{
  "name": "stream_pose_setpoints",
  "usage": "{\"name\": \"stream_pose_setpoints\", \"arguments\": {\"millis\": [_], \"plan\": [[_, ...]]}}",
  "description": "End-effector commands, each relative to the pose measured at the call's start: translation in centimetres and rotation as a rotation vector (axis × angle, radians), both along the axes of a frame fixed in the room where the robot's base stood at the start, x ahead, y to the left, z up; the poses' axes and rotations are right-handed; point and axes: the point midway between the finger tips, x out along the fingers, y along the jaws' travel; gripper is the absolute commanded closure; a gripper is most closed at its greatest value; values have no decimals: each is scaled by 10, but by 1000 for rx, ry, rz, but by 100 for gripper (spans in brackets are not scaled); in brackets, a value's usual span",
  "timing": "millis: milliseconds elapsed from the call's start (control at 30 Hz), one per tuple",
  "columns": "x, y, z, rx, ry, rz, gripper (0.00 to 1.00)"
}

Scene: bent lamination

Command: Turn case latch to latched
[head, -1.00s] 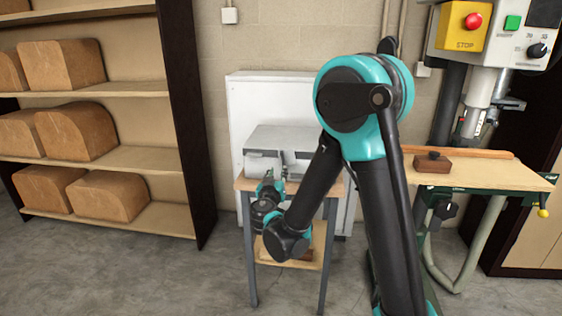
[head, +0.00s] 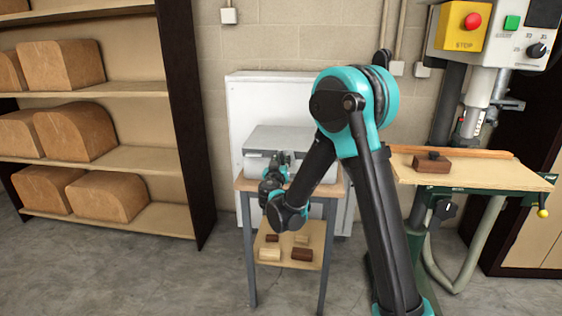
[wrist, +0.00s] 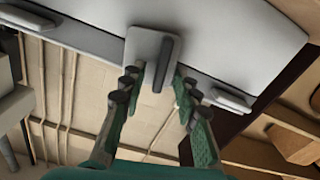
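The grey metal case (head: 262,163) stands on a small wooden-topped stand; its lid looks closed. In the wrist view, the case (wrist: 225,35) fills the top, tilted. Its latch (wrist: 143,45), a pale plate with a raised dark-sided tab, sits at the middle of the case's edge. My gripper (head: 279,158) is at the case's front and hides the latch in the head view. In the wrist view my gripper (wrist: 157,82) is open, its two fingers on either side of the latch tab's lower end. I cannot tell whether either finger touches it.
The stand's top (head: 331,187) has a little bare room to the right. Several small blocks lie on its lower shelf (head: 283,246). A white panel (head: 243,100) stands behind the case. A drill press table (head: 500,176) is at the right, a shelf rack (head: 125,160) at the left.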

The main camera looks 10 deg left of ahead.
Motion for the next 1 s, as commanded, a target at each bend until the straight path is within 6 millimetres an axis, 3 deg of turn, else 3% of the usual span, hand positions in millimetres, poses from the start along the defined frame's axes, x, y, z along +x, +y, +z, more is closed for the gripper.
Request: {"name": "stream_pose_setpoints", "arguments": {"millis": [33,267,667,1000], "plan": [[0,0,0,0,0,0,74],[0,0,0,0,0,0,100],[0,0,-1,-26,1,0,100],[-1,1,-6,-225,8,0,100]]}}
